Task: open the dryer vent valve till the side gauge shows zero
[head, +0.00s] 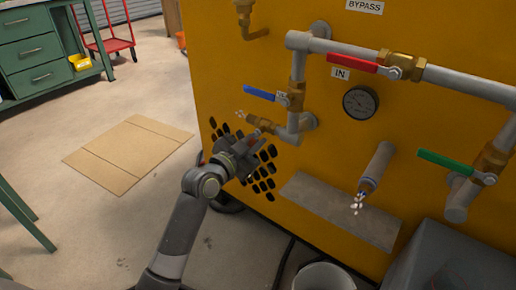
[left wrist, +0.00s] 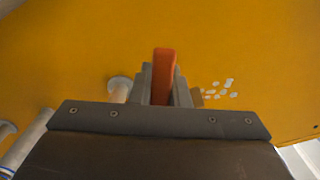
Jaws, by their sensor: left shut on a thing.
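My left gripper (head: 250,140) is at the small brass valve (head: 263,123) on the lower left of the pipework. In the left wrist view its fingers are shut on an orange-red lever (left wrist: 164,72), which stands upright between them. White specks (head: 240,114) show at the valve's left end, and also right of the fingers in the left wrist view (left wrist: 221,88). The round gauge (head: 361,102) hangs on the yellow panel; its needle is too small to read. My right gripper is not in view.
A blue lever (head: 262,93) sits just above my gripper. A red lever (head: 352,63) by the IN label and a green lever (head: 445,161) are further right. White specks show below a grey cylinder (head: 378,165). A bucket (head: 324,276) stands below.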

